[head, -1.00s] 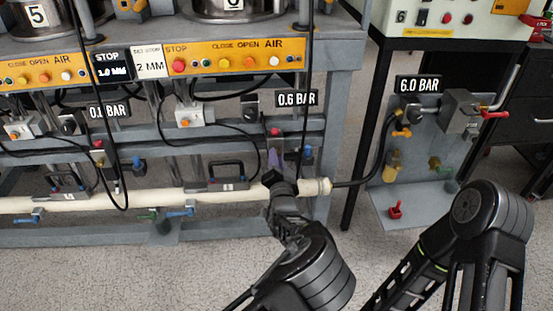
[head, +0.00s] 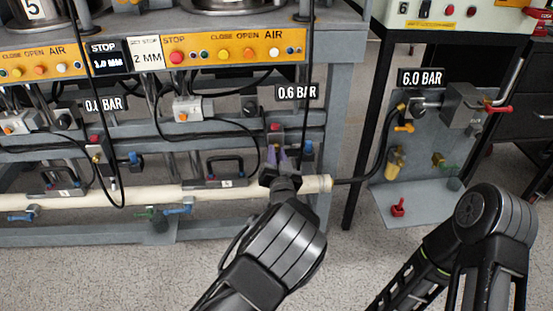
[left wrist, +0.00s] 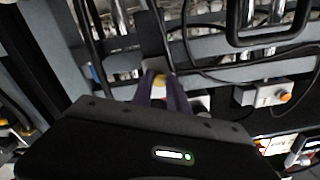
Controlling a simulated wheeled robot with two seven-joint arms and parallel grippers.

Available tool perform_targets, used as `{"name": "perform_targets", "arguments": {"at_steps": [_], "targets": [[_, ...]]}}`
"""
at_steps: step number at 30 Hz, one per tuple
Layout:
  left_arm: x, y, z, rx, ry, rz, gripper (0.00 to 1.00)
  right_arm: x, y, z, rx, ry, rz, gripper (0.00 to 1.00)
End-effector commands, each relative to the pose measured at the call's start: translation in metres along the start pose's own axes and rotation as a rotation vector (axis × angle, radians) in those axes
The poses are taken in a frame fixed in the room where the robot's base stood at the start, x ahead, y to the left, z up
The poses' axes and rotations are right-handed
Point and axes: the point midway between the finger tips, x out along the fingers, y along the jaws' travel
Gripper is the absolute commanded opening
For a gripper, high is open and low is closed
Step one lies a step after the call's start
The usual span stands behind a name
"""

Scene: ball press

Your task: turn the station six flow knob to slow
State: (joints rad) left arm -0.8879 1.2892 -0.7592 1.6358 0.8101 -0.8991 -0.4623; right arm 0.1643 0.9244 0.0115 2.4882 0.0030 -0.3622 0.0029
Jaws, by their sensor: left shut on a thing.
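My left gripper (head: 278,156) is at the station six fittings, just below and left of the 0.6 BAR sign (head: 297,93). Its purple fingers are closed around a small brass-yellow knob, which shows between the fingertips in the left wrist view (left wrist: 159,80). In the head view the fingers mostly hide this knob, and its pointer and marks cannot be read. A red fitting (head: 275,127) shows just above the fingers. A blue fitting (head: 307,148) is just to their right. My right arm is at the lower right; its gripper is out of view.
A cream pipe (head: 110,195) runs below the fittings. A black handle (head: 222,165) stands to the left. Black cables hang in front of the frame. The 6.0 BAR panel (head: 430,145) is at the right. The floor in front is clear.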

Motion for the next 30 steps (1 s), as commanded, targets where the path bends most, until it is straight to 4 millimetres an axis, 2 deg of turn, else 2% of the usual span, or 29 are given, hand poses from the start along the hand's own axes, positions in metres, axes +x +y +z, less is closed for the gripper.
{"name": "perform_targets", "arguments": {"at_steps": [1,8,21,30], "targets": [[0.001,0.001,0.003,-0.048,0.001,-0.002,0.00,0.007,0.004,-0.001,0.002,0.003,0.001,0.57],[0.001,0.001,0.003,-0.266,0.002,-0.002,0.00,0.024,0.014,-0.006,0.009,0.015,0.007,0.57],[0.001,0.002,0.003,-0.682,0.002,-0.002,0.00,0.067,0.027,-0.011,0.011,0.037,0.007,0.57],[0.000,0.002,0.002,-0.905,0.003,-0.001,0.00,0.091,0.034,-0.015,0.012,0.050,0.007,0.57]]}}
